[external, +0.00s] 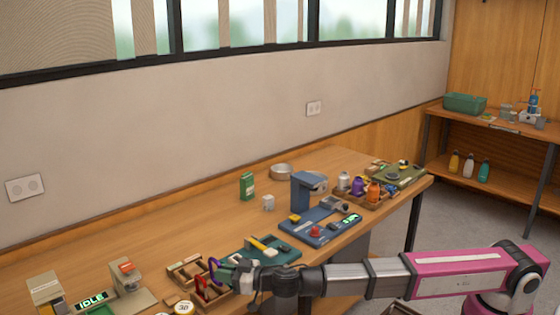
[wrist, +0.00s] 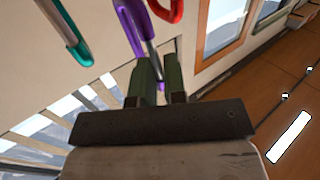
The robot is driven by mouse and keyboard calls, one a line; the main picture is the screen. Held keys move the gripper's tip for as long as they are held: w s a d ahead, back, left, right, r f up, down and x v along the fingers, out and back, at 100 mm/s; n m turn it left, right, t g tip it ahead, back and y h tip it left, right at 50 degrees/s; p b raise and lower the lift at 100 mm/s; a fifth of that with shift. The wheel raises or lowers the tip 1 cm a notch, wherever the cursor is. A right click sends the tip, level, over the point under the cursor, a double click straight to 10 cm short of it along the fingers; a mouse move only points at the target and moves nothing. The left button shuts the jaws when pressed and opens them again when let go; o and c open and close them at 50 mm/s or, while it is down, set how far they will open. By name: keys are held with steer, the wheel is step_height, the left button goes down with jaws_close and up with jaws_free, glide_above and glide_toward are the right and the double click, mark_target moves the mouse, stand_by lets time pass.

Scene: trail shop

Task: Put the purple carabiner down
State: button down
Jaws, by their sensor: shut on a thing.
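The purple carabiner (wrist: 133,30) is between the fingers of my gripper (wrist: 156,68) in the wrist view, reaching beyond the fingertips. In the external view the purple carabiner (external: 213,266) shows as a thin loop at the end of my gripper (external: 227,271), above the near edge of the workbench. My gripper is shut on it.
In the wrist view a teal carabiner (wrist: 67,32) is to the left and the red one (wrist: 177,9) close right. A green mat with tools (external: 283,254) and a blue machine (external: 302,196) stand behind.

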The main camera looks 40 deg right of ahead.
mark_target(221, 283)
steer(key=shift+w+d+f, duration=0.1)
steer(key=shift+w+f, duration=0.3)
steer(key=shift+f, duration=0.45)
steer(key=shift+w+d+f, duration=0.1)
steer(key=shift+w+f, duration=0.3)
steer(key=shift+f, duration=0.45)
steer(key=shift+w+f, duration=0.4)
steer(key=shift+f, duration=0.45)
steer(key=shift+f, duration=0.2)
steer(key=c, duration=1.2)
jaws_free()
steer(key=shift+o, duration=0.2)
steer(key=v, duration=1)
steer(key=shift+s+d+r, duration=0.1)
steer(key=shift+s+d, duration=0.2)
steer(key=shift+c, duration=1.1)
